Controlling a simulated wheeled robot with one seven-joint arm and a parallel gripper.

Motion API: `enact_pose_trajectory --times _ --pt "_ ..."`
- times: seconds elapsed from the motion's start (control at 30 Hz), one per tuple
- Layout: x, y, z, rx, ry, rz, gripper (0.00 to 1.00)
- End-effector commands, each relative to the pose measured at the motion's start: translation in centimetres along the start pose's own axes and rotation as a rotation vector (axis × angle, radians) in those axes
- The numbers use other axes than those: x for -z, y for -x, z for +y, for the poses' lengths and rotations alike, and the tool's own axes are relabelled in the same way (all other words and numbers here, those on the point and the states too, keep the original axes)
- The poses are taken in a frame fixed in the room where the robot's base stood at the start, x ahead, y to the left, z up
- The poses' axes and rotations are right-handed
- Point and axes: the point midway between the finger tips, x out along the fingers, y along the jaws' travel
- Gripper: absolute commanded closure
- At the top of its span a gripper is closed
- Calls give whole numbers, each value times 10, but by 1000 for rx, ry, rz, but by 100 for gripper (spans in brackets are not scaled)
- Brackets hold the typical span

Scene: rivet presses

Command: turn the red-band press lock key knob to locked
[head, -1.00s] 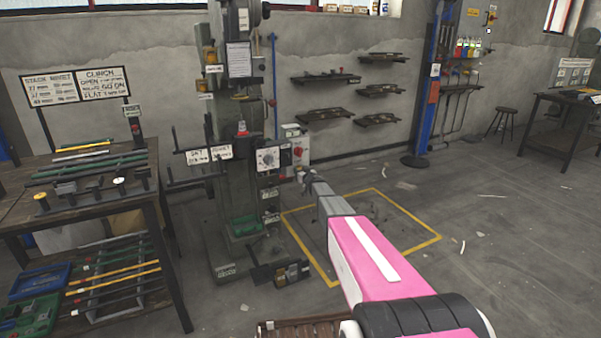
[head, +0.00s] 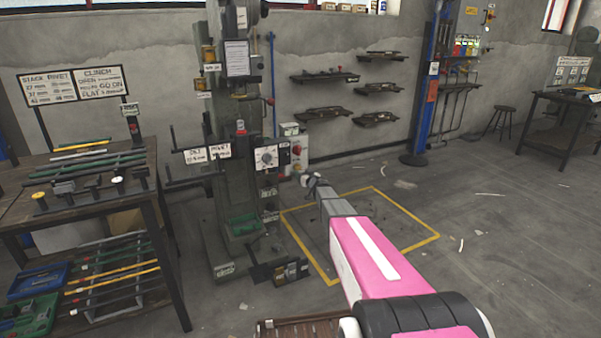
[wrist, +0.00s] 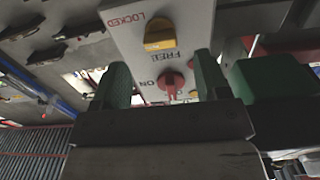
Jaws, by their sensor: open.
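In the wrist view a pale panel (wrist: 188,20) carries upside-down LOCKED, FREE and ON labels. A yellow knob (wrist: 160,34) sits between LOCKED and FREE; its pointing direction is hard to tell. A red knob (wrist: 172,82) is near ON. My gripper (wrist: 163,80) is open, with green fingers apart and nothing held. The red knob shows between the fingers; the yellow knob shows above and beyond them. Contact with the panel cannot be told. In the head view my gripper (head: 311,181) is small, just below and right of the pale control box (head: 291,130) beside the press (head: 225,150).
A workbench (head: 160,215) with rods and tools stands at the left. Wall shelves (head: 325,77) hang behind. A yellow-outlined floor area (head: 408,247) lies under my arm. A blue post (head: 424,110) stands farther right. The floor at right is mostly clear.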

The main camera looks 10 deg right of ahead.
Motion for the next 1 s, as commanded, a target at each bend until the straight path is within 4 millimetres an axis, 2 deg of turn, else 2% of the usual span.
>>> enact_pose_trajectory --times 0.03,0.1,0.3,0.77,0.87,1.0 --pt "1 15 -2 -1 0 -1 32" --pt "0 28 -2 0 0 -1 32" --pt "0 53 0 0 0 -1 32" --pt "0 61 0 -21 1 -11 32" --pt "0 75 0 -83 2 -46 32" --pt "-4 110 1 -225 1 -153 32"
